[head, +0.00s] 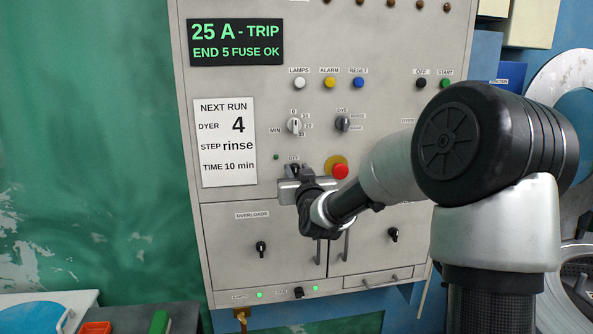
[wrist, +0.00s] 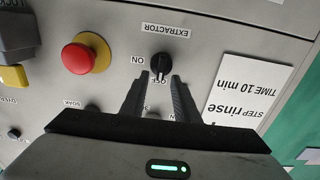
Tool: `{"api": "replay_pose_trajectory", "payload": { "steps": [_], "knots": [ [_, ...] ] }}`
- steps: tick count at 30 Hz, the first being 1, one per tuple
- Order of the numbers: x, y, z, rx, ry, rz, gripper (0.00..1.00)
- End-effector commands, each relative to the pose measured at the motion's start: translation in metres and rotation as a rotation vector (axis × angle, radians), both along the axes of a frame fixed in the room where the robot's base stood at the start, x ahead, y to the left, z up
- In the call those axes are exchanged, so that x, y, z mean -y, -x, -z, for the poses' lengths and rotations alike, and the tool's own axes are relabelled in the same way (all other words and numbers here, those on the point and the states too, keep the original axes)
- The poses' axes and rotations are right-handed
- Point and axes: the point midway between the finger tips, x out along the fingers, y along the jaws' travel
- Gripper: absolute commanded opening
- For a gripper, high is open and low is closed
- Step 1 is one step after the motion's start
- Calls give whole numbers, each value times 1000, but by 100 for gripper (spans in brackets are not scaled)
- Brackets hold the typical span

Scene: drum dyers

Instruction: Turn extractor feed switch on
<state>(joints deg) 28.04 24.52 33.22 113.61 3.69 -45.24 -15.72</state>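The extractor switch (wrist: 160,65) is a black rotary knob on the grey panel, under a label reading EXTRACTOR in the wrist view, where print appears upside down. OFF is printed below the knob and ON to its left. Its handle appears to point toward OFF. My gripper (wrist: 160,77) is open, with one dark finger on each side of the knob's lower end; I cannot tell whether they touch it. In the head view my gripper (head: 296,178) is at the panel and mostly hides the knob.
A red mushroom button on a yellow disc (head: 340,171) sits close right of my gripper; it also shows in the wrist view (wrist: 78,58). A white card (head: 227,142) is at left. Two other knobs (head: 294,125) are above. Door handles (head: 346,245) stick out below.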

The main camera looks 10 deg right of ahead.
Motion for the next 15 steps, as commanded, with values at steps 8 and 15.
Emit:
{"api": "replay_pose_trajectory", "payload": {
  "steps": [8, 15],
  "knots": [
    [0, -4, 1, -1, 0, 0, 28],
    [0, -4, 0, -1, 0, 0, 0]
  ]
}}
